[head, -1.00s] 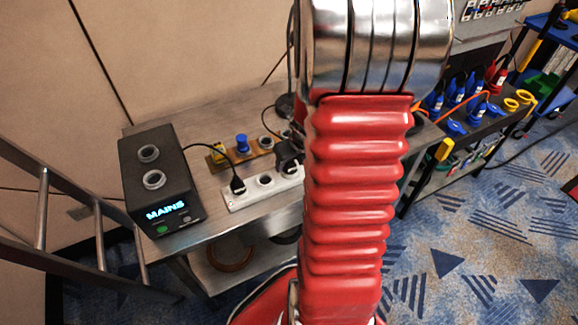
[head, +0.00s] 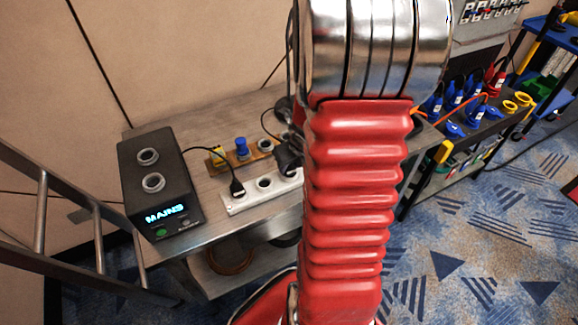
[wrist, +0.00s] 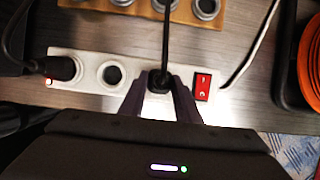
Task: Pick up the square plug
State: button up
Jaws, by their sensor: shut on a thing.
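A black, blocky plug (head: 288,157) with a dark cord is at the right part of the white socket strip (head: 252,194). In the wrist view the plug (wrist: 158,82) is between the two dark fingers of my gripper (wrist: 160,92), which is shut on it. Its cord runs up, away from my gripper. The plug is over or in the strip (wrist: 90,88); I cannot tell whether it is clear of its socket. My red arm hides the gripper and part of the plug in the head view.
Another black plug (head: 237,188) stands in the strip's left socket, with an empty socket (head: 264,184) beside it. A red switch (wrist: 202,87) is right of my gripper. A wooden rail (head: 240,155) with yellow and blue plugs lies behind. A black MAINS box (head: 160,185) stands left.

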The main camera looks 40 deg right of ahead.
notch_tip(320, 180, up, 10)
dwell(0.6)
jog(key=shift+s, duration=0.1)
dwell(0.4)
